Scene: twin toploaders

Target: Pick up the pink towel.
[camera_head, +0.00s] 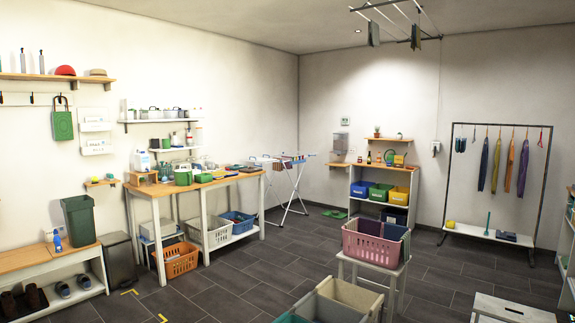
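I cannot clearly make out a pink towel in the head view. A pink basket (368,247) stands on a white stool (392,277) right of the middle. Dark reddish and dark bluish cloth-like shapes (397,232) show at its top; I cannot tell whether one of them is the towel. The basket's inside is mostly hidden by its front wall. Neither of my grippers is in view.
Pale bins (350,294) stand in front of the stool. A wooden table (190,184) with baskets below stands along the left wall. A drying rack (290,185) and a shelf with coloured bins (378,192) are behind. Grey floor (235,275) is clear at centre-left.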

